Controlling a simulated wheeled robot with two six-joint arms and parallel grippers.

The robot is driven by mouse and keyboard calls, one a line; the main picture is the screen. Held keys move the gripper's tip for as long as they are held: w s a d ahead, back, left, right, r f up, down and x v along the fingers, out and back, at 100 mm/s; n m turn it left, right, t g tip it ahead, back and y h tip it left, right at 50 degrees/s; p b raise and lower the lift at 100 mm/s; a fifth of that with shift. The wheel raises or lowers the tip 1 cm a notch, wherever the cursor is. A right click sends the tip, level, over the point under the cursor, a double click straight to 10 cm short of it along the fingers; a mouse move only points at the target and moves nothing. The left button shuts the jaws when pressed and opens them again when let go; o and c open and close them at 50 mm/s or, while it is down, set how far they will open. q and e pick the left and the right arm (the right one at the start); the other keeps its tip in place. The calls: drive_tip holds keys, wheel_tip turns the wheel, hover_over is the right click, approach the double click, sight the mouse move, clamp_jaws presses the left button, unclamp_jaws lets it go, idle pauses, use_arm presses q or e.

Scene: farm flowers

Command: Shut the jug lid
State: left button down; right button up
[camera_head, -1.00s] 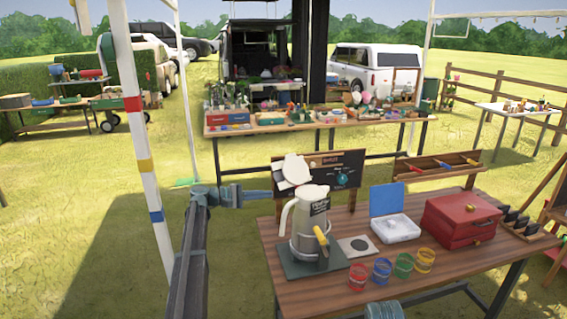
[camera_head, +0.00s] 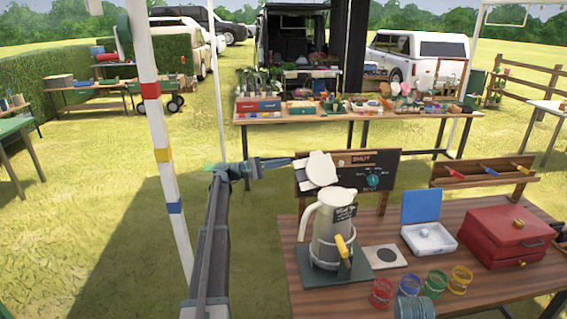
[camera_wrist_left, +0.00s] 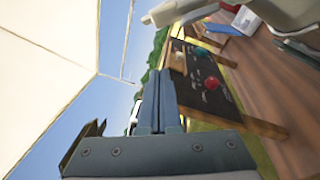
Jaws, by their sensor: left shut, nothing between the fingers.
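The cream jug (camera_head: 328,232) stands upright on a dark green base (camera_head: 333,273) on the wooden table, with a dark label and a yellow tap on its front. Its lid (camera_head: 319,170) is open, tilted up above the rim at the back left. My left gripper (camera_head: 291,162) is shut and empty, pointing right, with its tips close to the lid's left edge. I cannot tell whether they touch. In the left wrist view its shut fingers (camera_wrist_left: 158,98) show in the middle, with pale jug parts at the upper right. My right gripper is out of view.
A black board (camera_head: 375,177) with a blue dial stands behind the jug. A white box with a raised blue lid (camera_head: 421,206), a red case (camera_head: 500,237) and several coloured jars stand right of it. A white post (camera_head: 160,155) rises left of my arm.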

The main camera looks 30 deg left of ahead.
sight(320, 169)
use_arm(q)
drive_tip(key=w+d+r+p, duration=0.2)
drive_tip(key=d, duration=0.6)
drive_tip(key=shift+w, duration=0.15)
drive_tip(key=shift+r, duration=0.15)
drive_tip(key=shift+d+r+m+p, duration=0.2)
drive_tip(key=shift+r+m+p, duration=0.15)
drive_tip(key=shift+p, duration=0.2)
